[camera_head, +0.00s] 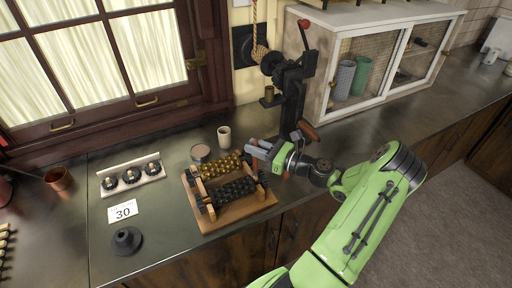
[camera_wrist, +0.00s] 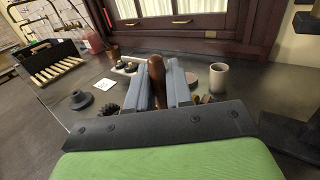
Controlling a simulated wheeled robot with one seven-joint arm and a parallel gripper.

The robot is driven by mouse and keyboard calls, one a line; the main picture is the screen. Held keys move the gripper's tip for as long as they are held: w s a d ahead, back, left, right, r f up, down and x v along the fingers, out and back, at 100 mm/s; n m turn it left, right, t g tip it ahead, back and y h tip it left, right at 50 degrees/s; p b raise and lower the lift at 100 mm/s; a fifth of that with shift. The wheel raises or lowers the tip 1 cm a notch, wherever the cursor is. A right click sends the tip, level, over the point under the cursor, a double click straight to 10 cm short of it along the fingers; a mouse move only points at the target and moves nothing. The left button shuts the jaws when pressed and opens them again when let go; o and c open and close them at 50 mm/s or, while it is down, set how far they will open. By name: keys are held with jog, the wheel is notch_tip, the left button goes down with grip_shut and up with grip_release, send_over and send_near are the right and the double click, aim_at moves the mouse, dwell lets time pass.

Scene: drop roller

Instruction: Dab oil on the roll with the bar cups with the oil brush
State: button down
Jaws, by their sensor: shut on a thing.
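My gripper (camera_head: 258,148) is shut on a brown wooden handle (camera_wrist: 156,78), which stands up between the grey fingers in the wrist view. It looks like the oil brush's handle; its bristles are hidden. In the head view the gripper is beside the right end of a wooden stand (camera_head: 240,217). The stand bears a brass-coloured studded roll (camera_head: 222,167) behind and a black studded roll (camera_head: 236,189) in front. I cannot tell the cup shapes on either roll, or whether the brush touches one. A low round tin (camera_head: 200,152) and a cream cup (camera_head: 224,136) stand behind the stand.
A dark hand-cranked machine (camera_head: 290,92) stands right behind my gripper. A pale rack with dark round pieces (camera_head: 132,177), a "30" card (camera_head: 122,211) and a black cone-shaped piece (camera_head: 126,241) lie left. A white cabinet (camera_head: 330,75) is at the back right.

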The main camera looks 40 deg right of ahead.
jog(key=shift+r+p, duration=3.7)
jog(key=shift+p, duration=0.15)
jog(key=shift+f, duration=0.15)
